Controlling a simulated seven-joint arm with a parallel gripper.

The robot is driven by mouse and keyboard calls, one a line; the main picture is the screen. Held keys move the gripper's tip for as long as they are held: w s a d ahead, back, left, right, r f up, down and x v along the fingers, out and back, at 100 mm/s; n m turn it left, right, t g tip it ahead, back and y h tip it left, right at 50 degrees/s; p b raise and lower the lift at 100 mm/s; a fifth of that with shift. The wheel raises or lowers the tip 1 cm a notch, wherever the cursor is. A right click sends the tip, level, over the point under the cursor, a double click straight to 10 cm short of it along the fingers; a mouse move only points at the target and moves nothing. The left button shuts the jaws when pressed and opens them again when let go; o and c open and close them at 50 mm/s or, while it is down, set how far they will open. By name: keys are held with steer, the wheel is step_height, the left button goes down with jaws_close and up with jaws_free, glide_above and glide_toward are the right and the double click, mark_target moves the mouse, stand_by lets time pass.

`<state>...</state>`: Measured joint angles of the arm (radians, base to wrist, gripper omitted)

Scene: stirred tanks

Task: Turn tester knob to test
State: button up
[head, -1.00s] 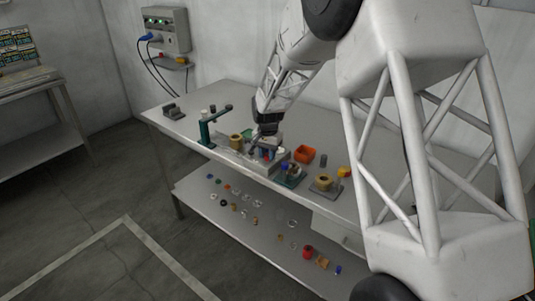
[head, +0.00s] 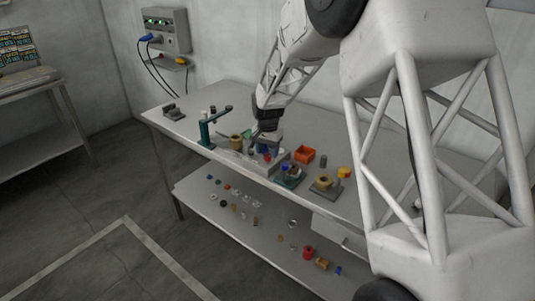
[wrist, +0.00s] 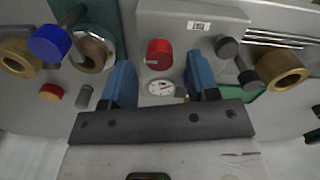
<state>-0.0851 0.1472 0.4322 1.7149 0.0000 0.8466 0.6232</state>
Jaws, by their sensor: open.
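The tester is a grey box (wrist: 180,18) with a white label, and its red knob (wrist: 159,54) sits just above a round white dial gauge (wrist: 161,87). My gripper (wrist: 160,75) is open, with one blue finger to the left of the red knob and one to the right. Clear gaps show between the knob and both fingers, and nothing is held. In the head view my gripper (head: 267,137) is over the middle of the workbench, above the tester, and partly hides it. The knob's setting marks are too small to read.
A blue cap (wrist: 49,42) and brass rings (wrist: 281,68) lie to either side in the wrist view. A lower shelf holds several small parts.

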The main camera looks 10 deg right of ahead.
mark_target(268, 155)
steer(key=shift+r, duration=3.1)
steer(key=shift+s+d+r, duration=0.15)
steer(key=shift+s+r, duration=0.3)
steer(key=shift+s, duration=0.05)
steer(key=s+d+r+n+t, duration=0.15)
steer(key=s+r, duration=0.25)
steer(key=s, duration=0.7)
steer(key=s+d+r+n, duration=0.15)
steer(key=s+r, duration=0.35)
steer(key=s, duration=0.6)
steer(key=s+d+r+n+t, duration=0.1)
steer(key=s+d+r, duration=0.25)
steer(key=s, duration=0.85)
steer(key=s+f+n, duration=0.1)
steer(key=s+n, duration=0.1)
steer(key=s, duration=1)
steer(key=shift+s+f, duration=0.35)
steer(key=shift+s, duration=0.05)
steer(key=shift+d, duration=0.1)
